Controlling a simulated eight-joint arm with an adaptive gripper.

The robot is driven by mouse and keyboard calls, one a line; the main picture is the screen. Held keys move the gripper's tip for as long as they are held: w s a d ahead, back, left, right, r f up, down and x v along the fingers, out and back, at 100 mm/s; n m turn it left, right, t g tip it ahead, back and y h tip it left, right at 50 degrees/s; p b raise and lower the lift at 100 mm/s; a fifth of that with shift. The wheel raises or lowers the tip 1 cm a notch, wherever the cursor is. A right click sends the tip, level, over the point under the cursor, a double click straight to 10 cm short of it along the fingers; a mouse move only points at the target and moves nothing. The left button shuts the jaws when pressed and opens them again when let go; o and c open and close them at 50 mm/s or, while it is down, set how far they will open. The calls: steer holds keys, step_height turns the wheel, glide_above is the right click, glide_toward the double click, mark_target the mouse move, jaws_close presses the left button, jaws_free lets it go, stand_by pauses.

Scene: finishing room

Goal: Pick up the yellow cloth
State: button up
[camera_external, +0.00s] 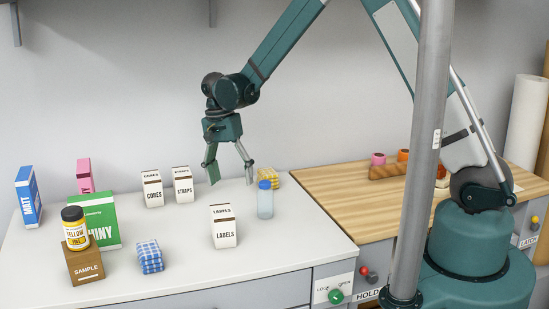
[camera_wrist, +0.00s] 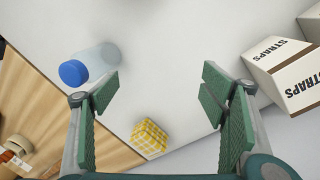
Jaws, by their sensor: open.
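The yellow cloth (camera_external: 269,177) is a small folded yellow-and-white checked bundle on the white table, behind the clear bottle in the external view. In the wrist view the yellow cloth (camera_wrist: 149,137) lies at the lower middle, between the green fingers and near the table's edge. My gripper (camera_external: 231,172) is open and empty, above the table and to the left of the cloth in the external view. In the wrist view my gripper (camera_wrist: 165,100) shows its two fingers wide apart, with nothing between the pads touching them.
A blue-capped clear bottle (camera_external: 265,199) stands just in front of the cloth. The STRAPS box (camera_external: 183,185), CORES box (camera_external: 153,189) and LABELS box (camera_external: 223,226) stand nearby. A blue checked cloth (camera_external: 150,257) lies at the front. A wooden top (camera_external: 330,202) adjoins at right.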

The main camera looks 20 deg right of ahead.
mark_target(268, 171)
steer(key=w+d+m, duration=0.3)
steer(key=w+d, duration=0.1)
steer(key=d, duration=0.1)
steer(key=w+d+r+m, duration=0.1)
steer(key=w+d+m, duration=0.2)
steer(key=d, duration=0.3)
steer(key=w+d+r+m+t+y, duration=0.1)
steer(key=w+d+m, duration=0.2)
steer(key=w+d, duration=0.2)
steer(key=shift+d+b, duration=0.3)
steer(key=shift+b, duration=0.05)
steer(key=shift+f, duration=0.1)
steer(key=shift+f, duration=1.25)
steer(key=shift+s, duration=0.1)
steer(key=shift+a+f+b, duration=0.2)
steer(key=shift+f+b, duration=0.2)
steer(key=shift+f, duration=2.2)
steer(key=c, duration=1)
